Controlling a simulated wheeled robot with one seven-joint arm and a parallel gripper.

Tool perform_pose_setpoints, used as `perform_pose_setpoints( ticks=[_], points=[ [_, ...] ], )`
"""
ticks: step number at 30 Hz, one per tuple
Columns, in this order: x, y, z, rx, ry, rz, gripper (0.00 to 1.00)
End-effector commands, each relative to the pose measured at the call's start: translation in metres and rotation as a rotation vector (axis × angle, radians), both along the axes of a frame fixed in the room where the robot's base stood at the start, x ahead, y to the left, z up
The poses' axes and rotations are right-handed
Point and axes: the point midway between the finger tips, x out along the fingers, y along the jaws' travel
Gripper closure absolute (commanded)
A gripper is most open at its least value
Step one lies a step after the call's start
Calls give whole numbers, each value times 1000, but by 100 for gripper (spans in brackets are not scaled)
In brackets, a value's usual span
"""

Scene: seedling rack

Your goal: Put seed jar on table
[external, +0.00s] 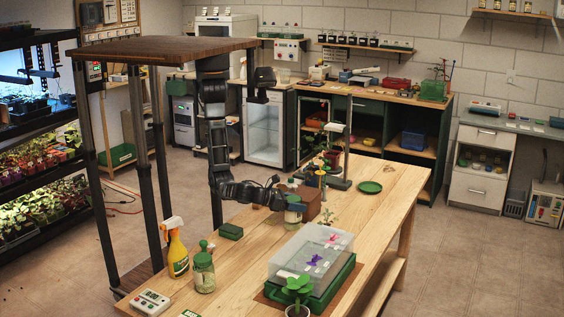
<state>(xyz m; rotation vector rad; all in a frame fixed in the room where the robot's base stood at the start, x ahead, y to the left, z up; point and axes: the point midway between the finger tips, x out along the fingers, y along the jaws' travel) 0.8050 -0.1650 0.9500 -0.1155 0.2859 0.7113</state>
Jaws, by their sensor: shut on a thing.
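My arm hangs over the wooden table (262,225), and my gripper (288,198) is shut on a pale glass jar, the seed jar (293,214), near the middle of the table. The jar is upright. My gripper hides its upper part. I cannot tell whether its base touches the tabletop or is just above it. Another glass jar (204,273) with a green lid stands at the near left of the table, apart from my gripper.
A brown box (308,202) stands just behind the held jar. A clear-lidded green tray (318,248) is at the front right. A spray bottle (178,252), a green block (230,231), a timer (151,302) and a green saucer (369,187) are on the table. Some wood between them is bare.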

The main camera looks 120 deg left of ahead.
Motion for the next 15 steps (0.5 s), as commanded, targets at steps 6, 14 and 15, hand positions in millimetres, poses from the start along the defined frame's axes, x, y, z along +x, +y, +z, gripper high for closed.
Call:
perform_pose_setpoints(
  ticks=[6,14,15],
  points=[
    [2,2,-19,4,3,-1,94],
    [2,2,-41,0,-1,-1,94],
    [2,2,-42,0,-1,-1,94]
  ],
)
